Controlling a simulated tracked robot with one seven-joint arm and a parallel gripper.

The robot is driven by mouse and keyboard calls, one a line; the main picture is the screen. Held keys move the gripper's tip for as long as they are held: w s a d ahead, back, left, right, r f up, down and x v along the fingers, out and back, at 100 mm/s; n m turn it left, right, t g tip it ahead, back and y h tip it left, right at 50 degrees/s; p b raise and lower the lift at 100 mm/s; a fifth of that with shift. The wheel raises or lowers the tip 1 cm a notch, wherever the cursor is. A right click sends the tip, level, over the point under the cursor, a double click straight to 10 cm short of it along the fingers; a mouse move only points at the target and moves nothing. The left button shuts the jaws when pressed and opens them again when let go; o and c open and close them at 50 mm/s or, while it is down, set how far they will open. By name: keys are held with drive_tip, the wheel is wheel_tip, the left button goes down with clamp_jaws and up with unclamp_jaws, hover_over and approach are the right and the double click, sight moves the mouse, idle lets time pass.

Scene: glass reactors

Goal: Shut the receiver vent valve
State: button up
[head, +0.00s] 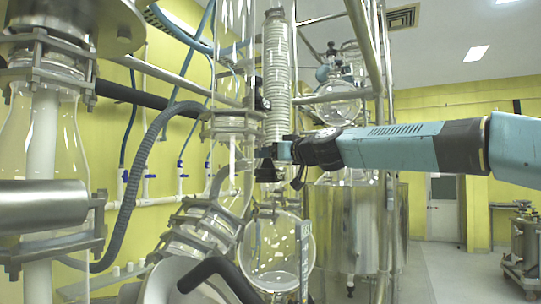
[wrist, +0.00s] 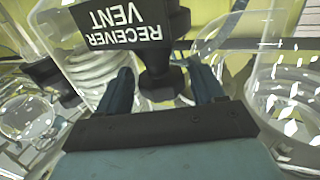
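The receiver vent valve shows in the wrist view as a black handle (wrist: 158,55) below a black sign (wrist: 120,22) with white, upside-down "RECEIVER VENT" lettering. My gripper (wrist: 161,70) has its two dark fingers apart, one on each side of the handle. A narrow gap shows by the left finger; at the right finger I cannot tell whether it touches. In the head view my gripper (head: 280,152) is at the end of the blue arm reaching in from the right, beside the glass column. There, the valve is small and mostly hidden by my gripper.
A glass column (head: 230,145) stands just left of my gripper, and a coiled condenser (head: 277,70) behind it. A round glass flask (head: 272,250) hangs below. Steel frame posts (head: 365,45) rise close to my arm. Open floor (head: 450,280) lies at right.

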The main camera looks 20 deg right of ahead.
drive_tip(key=c, duration=0.8)
drive_tip(key=shift+r+m+t+h, duration=0.1)
drive_tip(key=shift+m+t+h, duration=0.4)
drive_tip(key=shift+m+h, duration=0.85)
drive_tip(key=shift+s+a+r+m+t+h, duration=0.15)
drive_tip(key=shift+m+h, duration=0.35)
drive_tip(key=shift+h, duration=0.6)
drive_tip(key=shift+s+a+r+m+t+h, duration=0.2)
drive_tip(key=shift+m+h, duration=0.25)
drive_tip(key=shift+h, duration=0.6)
drive_tip(key=shift+w+f+m+h, duration=0.2)
drive_tip(key=shift+m+h, duration=0.1)
drive_tip(key=shift+h, duration=0.2)
drive_tip(key=shift+f, duration=0.3)
drive_tip(key=o, duration=1)
drive_tip(key=shift+w, duration=0.1)
drive_tip(key=s, duration=1.3)
drive_tip(key=shift+s+a, duration=0.15)
drive_tip(key=shift+s, duration=0.25)
